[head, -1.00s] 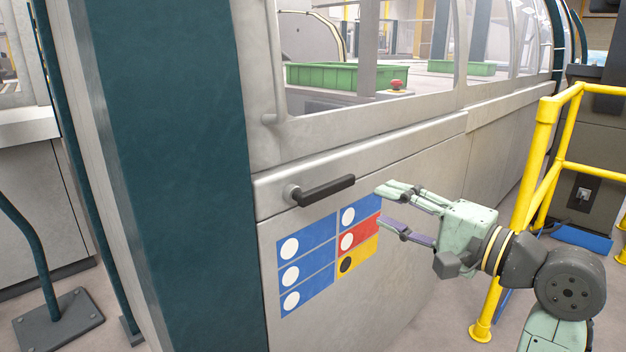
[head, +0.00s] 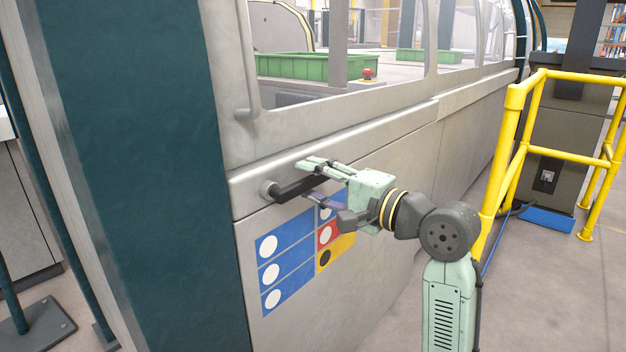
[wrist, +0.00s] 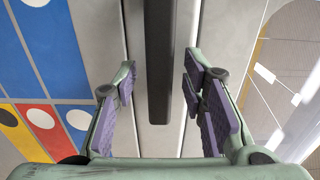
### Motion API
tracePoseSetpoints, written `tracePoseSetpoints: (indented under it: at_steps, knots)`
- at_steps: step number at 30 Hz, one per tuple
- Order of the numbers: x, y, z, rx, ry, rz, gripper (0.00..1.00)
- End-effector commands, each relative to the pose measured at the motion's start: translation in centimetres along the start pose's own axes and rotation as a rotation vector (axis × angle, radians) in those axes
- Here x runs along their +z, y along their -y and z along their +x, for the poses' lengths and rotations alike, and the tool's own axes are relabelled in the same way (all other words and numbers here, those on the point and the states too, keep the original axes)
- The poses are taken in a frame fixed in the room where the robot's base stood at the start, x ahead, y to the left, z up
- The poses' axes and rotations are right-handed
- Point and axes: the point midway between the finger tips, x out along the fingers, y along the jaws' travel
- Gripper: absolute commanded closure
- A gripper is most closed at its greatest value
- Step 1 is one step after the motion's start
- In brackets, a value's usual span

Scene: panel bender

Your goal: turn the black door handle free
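The black door handle (head: 292,189) is a bar fixed by a round grey hub (head: 268,188) to the grey door (head: 390,160). It lies near level, its free end to the right. My gripper (head: 307,181) is open at the free end, one finger above the bar and one below. In the wrist view the handle (wrist: 159,60) runs down the middle between my fingers (wrist: 160,115), with a gap on both sides. No finger visibly touches it.
Blue, red and yellow sign panels (head: 285,262) are on the door below the handle. A dark teal post (head: 130,150) stands to the left. Yellow railings (head: 512,140) stand to the right. A green bin (head: 318,67) is behind the window.

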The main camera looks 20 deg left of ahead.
Motion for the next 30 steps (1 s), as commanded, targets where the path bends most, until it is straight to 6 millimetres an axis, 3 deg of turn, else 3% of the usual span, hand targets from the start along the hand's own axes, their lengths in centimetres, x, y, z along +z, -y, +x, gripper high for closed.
tracePoseSetpoints:
  at_steps: [10,27,30]
  knots:
    - [-0.02,-0.01,0.53,0.0,-0.001,0.0,0.62]
    - [-0.01,-0.02,0.5,0.0,0.0,0.0,0.99]
    - [-0.01,-0.01,0.5,0.0,0.0,0.0,1.0]
